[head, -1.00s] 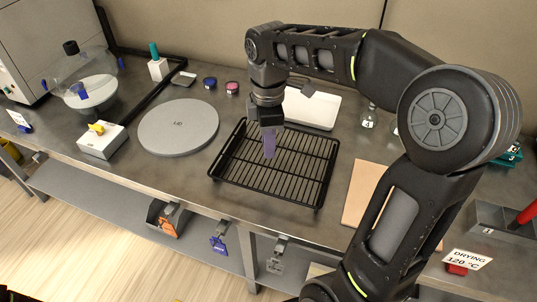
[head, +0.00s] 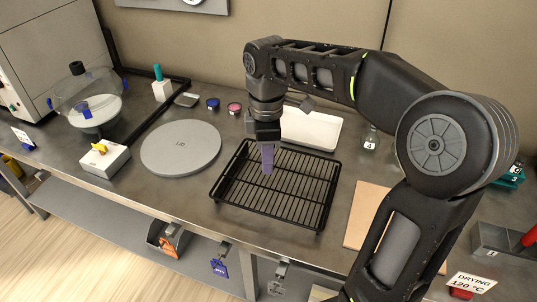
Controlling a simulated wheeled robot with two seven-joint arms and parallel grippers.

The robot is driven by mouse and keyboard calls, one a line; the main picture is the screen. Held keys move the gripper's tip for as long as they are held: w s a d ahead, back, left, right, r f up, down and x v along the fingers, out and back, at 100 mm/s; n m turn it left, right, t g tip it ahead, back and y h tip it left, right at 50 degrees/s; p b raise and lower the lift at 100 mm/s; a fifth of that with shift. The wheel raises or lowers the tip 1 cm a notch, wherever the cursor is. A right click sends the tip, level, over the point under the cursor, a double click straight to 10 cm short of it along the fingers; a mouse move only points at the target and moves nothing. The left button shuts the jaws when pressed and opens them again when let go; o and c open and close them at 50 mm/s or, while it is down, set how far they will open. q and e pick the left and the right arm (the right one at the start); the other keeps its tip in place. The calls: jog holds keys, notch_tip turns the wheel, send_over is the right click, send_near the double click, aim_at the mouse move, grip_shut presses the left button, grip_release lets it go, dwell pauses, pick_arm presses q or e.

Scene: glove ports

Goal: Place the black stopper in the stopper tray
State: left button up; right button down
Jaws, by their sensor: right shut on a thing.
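My right gripper (head: 267,150) hangs pointing down above the black wire rack (head: 300,214). It is shut on a purple, tapered piece (head: 267,162), whose lower end shows over the bars. I cannot tell whether this piece touches the rack. A black stopper-like cap (head: 76,68) sits on top of the glass vessel (head: 70,93) at the left. A white tray (head: 318,131) lies behind the rack, partly hidden by my right arm. I cannot tell whether it is the stopper tray. My left gripper is not in view.
A round grey plate (head: 180,147) lies left of the rack. A white box with a yellow knob (head: 105,160) stands further left. A tan board (head: 368,212) lies to the right. Two small round lidded pots (head: 234,108) (head: 213,103) stand behind.

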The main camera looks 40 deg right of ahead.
jog(key=w+a+f+m, duration=0.6)
jog(key=w+a+m, duration=0.3)
jog(key=a+m, duration=0.2)
jog(key=shift+w+a+m, duration=0.4)
jog(key=shift+f, duration=0.1)
